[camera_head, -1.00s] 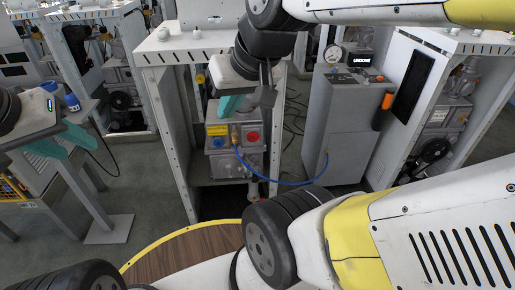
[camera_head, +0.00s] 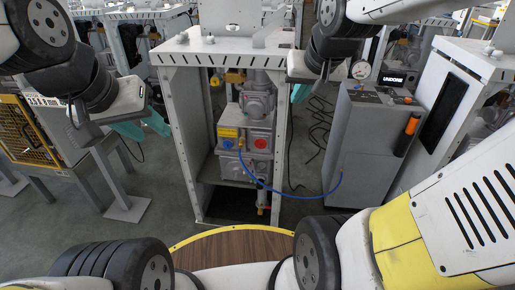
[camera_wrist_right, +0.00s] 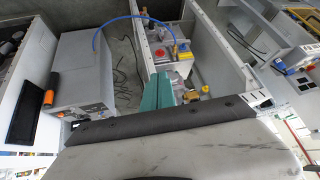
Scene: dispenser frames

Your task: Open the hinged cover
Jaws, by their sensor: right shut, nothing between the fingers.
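The white dispenser frame (camera_head: 182,130) stands upright in the middle of the head view, its front open onto grey machinery (camera_head: 258,120) with a yellow, a blue and a red mark. I cannot make out which part is the hinged cover. My right gripper (camera_head: 300,93), with teal fingers, is shut and empty by the frame's right post. In the right wrist view its fingers (camera_wrist_right: 158,92) point towards the frame's inside and hide part of it. My left gripper (camera_head: 143,127) is left of the frame and apart from it; its finger gap is unclear.
A grey cabinet (camera_head: 365,145) with a gauge and a lit display stands right of the frame. A blue hose (camera_head: 290,190) runs between it and the machinery. A yellow cage (camera_head: 28,132) is at the left. Another white frame (camera_head: 415,150) is at the right.

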